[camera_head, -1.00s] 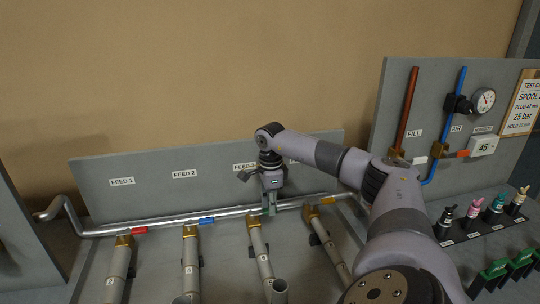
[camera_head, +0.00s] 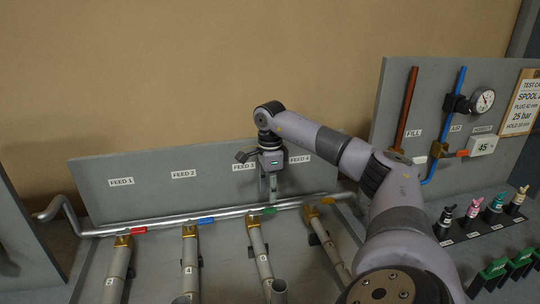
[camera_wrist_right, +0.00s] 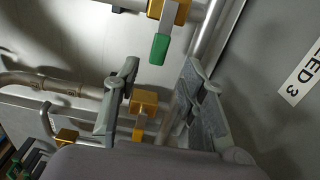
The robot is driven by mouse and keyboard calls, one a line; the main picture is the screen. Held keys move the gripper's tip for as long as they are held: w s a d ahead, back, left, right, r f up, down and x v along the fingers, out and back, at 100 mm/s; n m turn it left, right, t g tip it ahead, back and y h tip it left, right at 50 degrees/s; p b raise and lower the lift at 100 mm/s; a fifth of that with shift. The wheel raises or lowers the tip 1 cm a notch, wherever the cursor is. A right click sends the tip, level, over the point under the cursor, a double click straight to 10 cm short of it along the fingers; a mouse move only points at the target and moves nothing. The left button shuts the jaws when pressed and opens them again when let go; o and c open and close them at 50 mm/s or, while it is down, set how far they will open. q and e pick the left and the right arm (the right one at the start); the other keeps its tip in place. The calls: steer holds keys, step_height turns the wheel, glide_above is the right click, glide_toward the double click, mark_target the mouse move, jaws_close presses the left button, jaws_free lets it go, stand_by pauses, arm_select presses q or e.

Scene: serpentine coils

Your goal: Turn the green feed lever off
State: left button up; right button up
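The green feed lever (camera_head: 269,211) sits by the brass valve on the third branch pipe, below the FEED 3 label, and lies roughly along the long header pipe. In the right wrist view its green handle (camera_wrist_right: 160,48) extends from a brass valve body (camera_wrist_right: 170,10), beyond my fingertips. My right gripper (camera_head: 268,188) is just above the green lever in the head view. In the right wrist view its two fingers (camera_wrist_right: 157,80) are apart, with no handle gripped between them. My left gripper is not in view.
Red (camera_head: 139,231), blue (camera_head: 206,220) and yellow (camera_head: 327,201) levers sit along the same header pipe (camera_head: 165,226). A grey label panel (camera_head: 140,200) stands close behind. The fill and air panel (camera_head: 400,90) and several capped fittings are at right.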

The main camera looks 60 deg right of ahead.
mark_target(270, 209)
step_height(270, 209, up, 6)
steer(key=shift+r, duration=0.2)
steer(key=shift+a+f, duration=0.1)
stand_by(0.6)
